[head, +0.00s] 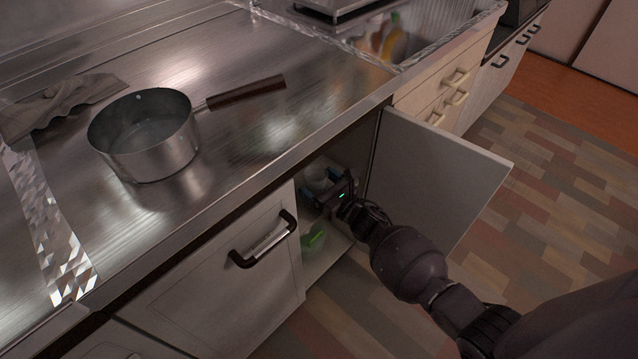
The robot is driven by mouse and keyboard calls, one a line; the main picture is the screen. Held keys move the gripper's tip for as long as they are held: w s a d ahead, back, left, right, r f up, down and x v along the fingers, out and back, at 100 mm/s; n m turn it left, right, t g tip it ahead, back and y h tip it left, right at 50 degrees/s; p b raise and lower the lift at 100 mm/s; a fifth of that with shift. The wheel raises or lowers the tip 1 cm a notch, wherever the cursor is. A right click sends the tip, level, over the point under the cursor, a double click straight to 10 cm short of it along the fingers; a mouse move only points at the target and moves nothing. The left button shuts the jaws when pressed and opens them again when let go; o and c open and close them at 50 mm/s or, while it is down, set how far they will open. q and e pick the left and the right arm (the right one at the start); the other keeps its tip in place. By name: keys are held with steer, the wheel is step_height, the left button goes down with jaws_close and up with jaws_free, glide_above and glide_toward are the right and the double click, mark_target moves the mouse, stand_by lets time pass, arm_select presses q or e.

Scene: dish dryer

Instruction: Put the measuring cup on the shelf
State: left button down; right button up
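My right gripper (322,186) reaches into an open lower cabinet under the counter. A pale, rounded cup-like thing (318,177), which looks like the measuring cup, is at its fingertips. The fingers are apart, one on each side of it. I cannot tell whether they grip it or only surround it. The cabinet's shelf (331,252) shows as a pale surface below the gripper. My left gripper is out of view.
A green item (314,238) is low in the cabinet. A closed front with a dark handle (264,240) is at left. A steel pot (145,140) and grey cloth (62,105) are on the counter. The sink (425,30) is behind.

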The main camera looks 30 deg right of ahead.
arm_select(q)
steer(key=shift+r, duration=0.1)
arm_select(e)
steer(key=shift+r, duration=0.1)
steer(key=shift+r, duration=0.25)
arm_select(q)
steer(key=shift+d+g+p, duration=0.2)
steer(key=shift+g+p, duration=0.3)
steer(key=shift+p, duration=0.65)
arm_select(e)
steer(key=v, duration=1.2)
steer(key=shift+f, duration=0.1)
